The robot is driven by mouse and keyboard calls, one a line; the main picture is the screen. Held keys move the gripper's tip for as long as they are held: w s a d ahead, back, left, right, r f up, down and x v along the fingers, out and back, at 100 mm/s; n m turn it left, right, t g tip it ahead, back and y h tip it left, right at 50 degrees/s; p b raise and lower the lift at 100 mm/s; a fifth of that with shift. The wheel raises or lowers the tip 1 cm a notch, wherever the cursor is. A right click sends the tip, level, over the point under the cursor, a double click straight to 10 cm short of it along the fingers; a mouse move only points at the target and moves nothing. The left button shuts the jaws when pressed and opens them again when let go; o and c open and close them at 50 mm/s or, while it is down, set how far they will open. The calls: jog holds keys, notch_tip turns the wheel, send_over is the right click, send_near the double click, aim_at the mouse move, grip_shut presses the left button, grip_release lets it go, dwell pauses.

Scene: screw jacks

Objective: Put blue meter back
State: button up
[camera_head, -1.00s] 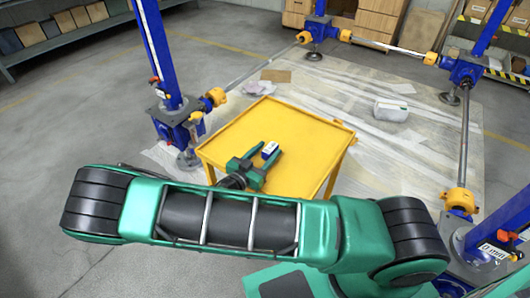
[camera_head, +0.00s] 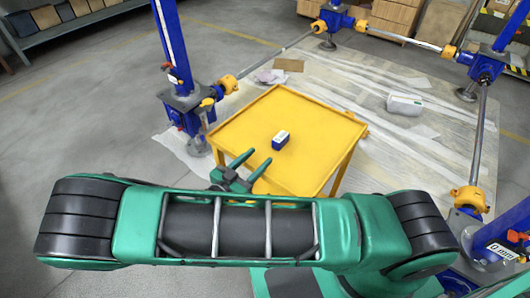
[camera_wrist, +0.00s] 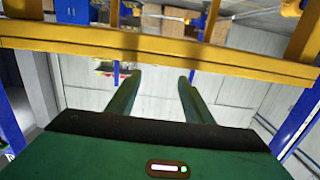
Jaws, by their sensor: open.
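The blue meter (camera_head: 281,140) is a small blue block with a white top. It sits by itself on the yellow table (camera_head: 300,113) in the head view. My gripper (camera_head: 257,162) is open and empty at the near left edge of the table, apart from the meter. In the wrist view, my two green fingers (camera_wrist: 157,78) are spread with nothing between them, and the yellow table edge (camera_wrist: 160,45) crosses above them. The meter does not show in the wrist view.
Blue screw jacks (camera_head: 184,97) with orange couplings and grey shafts stand around the table. The table top around the meter is clear.

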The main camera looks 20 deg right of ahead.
jog(key=shift+s+a, duration=0.15)
jog(key=s+d+r+g+y, duration=0.3)
jog(key=d+r+g, duration=0.3)
jog(key=d, duration=0.5)
jog(key=s+d+r+g+y, duration=0.3)
jog(key=s+d+r+g, duration=0.15)
jog(key=d+g, duration=0.4)
jog(key=s+d+r+n+t+y, duration=0.2)
jog(key=s+d+r+y, duration=0.1)
jog(key=s+r, duration=0.3)
jog(key=s+d+r+n+t+y, duration=0.2)
jog(key=s+d+r+y, duration=0.2)
jog(key=s, duration=0.6)
notch_tip(320, 180, up, 2)
jog(key=shift+s+r+y, duration=0.15)
jog(key=shift+s+y, duration=0.2)
jog(key=shift+y, duration=0.25)
jog(key=shift+d, duration=0.15)
